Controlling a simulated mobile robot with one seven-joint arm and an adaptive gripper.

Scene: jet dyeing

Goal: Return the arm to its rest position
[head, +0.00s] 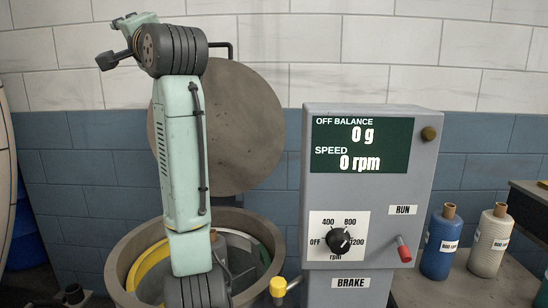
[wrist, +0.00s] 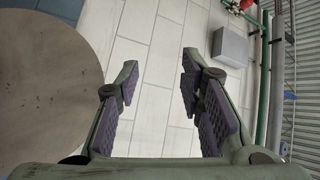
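My arm rises in front of the machine in the head view and bends at the top left. My gripper (wrist: 157,95) shows in the wrist view with its two purple-padded fingers spread wide apart. Nothing is between the fingers; only the pale tiled wall shows behind them. In the head view the end of my arm points left near the top, and the fingers are not clear there.
The round lid (head: 245,125) stands open behind the drum (head: 265,228), and my arm covers part of both. The control panel (head: 430,180) reads 0 g and 0 rpm. A red-tipped lever (head: 404,250), a yellow knob (head: 278,287), a blue bottle (head: 437,250) and a cream bottle (head: 488,250) are right of my arm.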

